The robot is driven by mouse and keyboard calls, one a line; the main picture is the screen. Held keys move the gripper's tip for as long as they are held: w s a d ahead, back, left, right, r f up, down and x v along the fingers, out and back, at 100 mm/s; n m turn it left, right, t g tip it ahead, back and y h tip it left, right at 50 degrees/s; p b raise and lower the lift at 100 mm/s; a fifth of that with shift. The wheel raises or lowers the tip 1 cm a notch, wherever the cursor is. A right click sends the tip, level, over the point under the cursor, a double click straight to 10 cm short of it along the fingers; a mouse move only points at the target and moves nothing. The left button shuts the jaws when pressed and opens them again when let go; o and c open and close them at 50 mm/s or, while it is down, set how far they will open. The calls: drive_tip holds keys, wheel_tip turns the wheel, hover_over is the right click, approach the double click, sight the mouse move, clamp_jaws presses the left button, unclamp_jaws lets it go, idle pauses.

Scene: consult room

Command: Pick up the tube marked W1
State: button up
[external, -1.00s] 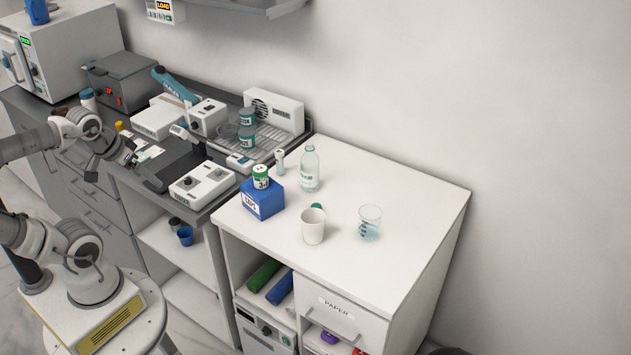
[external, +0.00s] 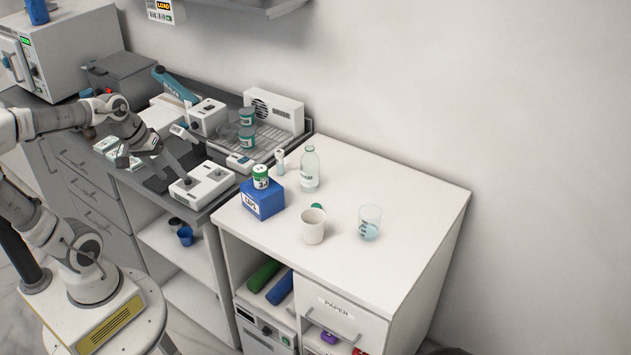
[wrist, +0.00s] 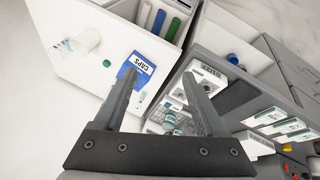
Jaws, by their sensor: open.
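A small upright white tube with a teal mark (external: 280,161) stands at the back left of the white cabinet top, left of the clear bottle. It is too small for me to read W1 on it, and no other tube in view shows that mark. In the wrist view a small pale object (wrist: 140,97) beside the blue box may be the same tube, but I cannot be sure. My gripper (external: 180,168) is open and empty, above the grey counter by the white two-knob device, left of the cabinet. In the wrist view its fingers (wrist: 159,80) are spread apart.
A blue CAPS box (external: 263,201) with a green-white jar on top stands in front of the tube. A clear bottle (external: 309,170), white cup (external: 313,228) and beaker (external: 370,222) stand to the right. Stacked jars (external: 247,130) are behind left. The cabinet's right side is free.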

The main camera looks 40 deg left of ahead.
drive_tip(key=w+d+f+n+h, duration=0.25)
drive_tip(key=w+n, duration=0.35)
drive_tip(key=w, duration=0.4)
drive_tip(key=n+t+h, duration=0.5)
drive_tip(key=n+t, duration=0.1)
drive_tip(key=n, duration=1.2)
approach(280, 163)
drive_tip(key=s+a+r, duration=0.2)
drive_tip(key=a+r, duration=0.1)
drive_tip(key=r, duration=0.2)
drive_tip(key=x, duration=0.8)
drive_tip(key=p+x, duration=0.1)
drive_tip(key=x, duration=0.3)
drive_tip(key=shift+w+a+f, duration=0.2)
drive_tip(key=shift+a+f, duration=0.15)
drive_tip(key=shift+f, duration=0.05)
drive_tip(key=shift+y, duration=0.25)
drive_tip(key=shift+p+x, duration=0.35)
drive_tip(key=shift+x, duration=2.3)
drive_tip(key=shift+s+d, duration=0.15)
clamp_jaws()
